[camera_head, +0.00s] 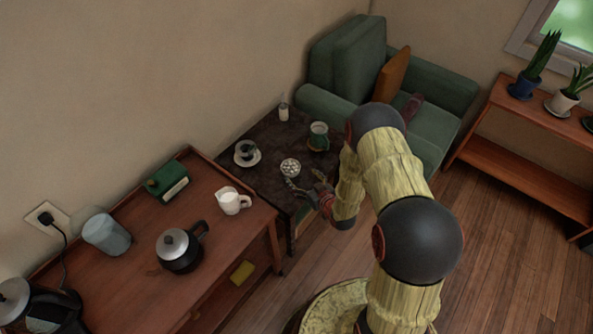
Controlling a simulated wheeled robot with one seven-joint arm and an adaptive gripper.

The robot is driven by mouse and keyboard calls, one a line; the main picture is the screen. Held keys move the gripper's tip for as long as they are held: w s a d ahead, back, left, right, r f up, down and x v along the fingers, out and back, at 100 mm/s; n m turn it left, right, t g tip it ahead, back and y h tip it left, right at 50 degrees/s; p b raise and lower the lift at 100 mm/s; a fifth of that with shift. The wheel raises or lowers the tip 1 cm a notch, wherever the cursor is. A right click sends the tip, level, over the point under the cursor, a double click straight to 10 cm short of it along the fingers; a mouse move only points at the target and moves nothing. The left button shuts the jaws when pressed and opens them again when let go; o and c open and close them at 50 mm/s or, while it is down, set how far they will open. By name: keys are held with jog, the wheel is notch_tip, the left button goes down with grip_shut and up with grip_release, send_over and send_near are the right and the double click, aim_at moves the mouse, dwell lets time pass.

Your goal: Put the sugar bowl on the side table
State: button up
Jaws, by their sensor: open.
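The sugar bowl (290,168) is a small round bowl filled with white lumps. It appears to stand upright on the dark side table (262,181), near the table's front edge. My gripper (304,179) is open just in front of the bowl, with its fingers spread and pointing toward it. The bowl looks clear of the fingers, though I cannot tell whether one fingertip touches it.
The side table also holds a cup on a saucer (247,153), a green mug (319,136) and a small white bottle (284,107). A wooden cabinet at left bears a kettle (181,251) and a white jug (232,201). A green armchair (345,65) stands behind.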

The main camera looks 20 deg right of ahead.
jog(key=shift+v, duration=0.8)
jog(key=w+d+r+g+h, duration=0.1)
jog(key=w+r, duration=0.2)
jog(key=r, duration=0.4)
jog(key=w+d+r+g+h, duration=0.1)
jog(key=w+d+r, duration=0.1)
jog(key=r, duration=0.5)
jog(key=s+r+g+h, duration=0.15)
jog(key=s+r, duration=0.25)
jog(key=r, duration=1)
jog(key=s+a+r+m+g, duration=0.2)
jog(key=s+r, duration=1)
jog(key=s, duration=0.3)
jog(key=s+a+r+g, duration=0.1)
jog(key=s, duration=0.7)
jog(key=s+a+r+g, duration=0.1)
jog(key=s+a+r, duration=0.1)
jog(key=s, duration=0.6)
jog(key=shift+s+a+r+m, duration=0.2)
jog(key=shift+a+m, duration=0.05)
jog(key=shift+m, duration=0.05)
jog(key=shift+y, duration=0.25)
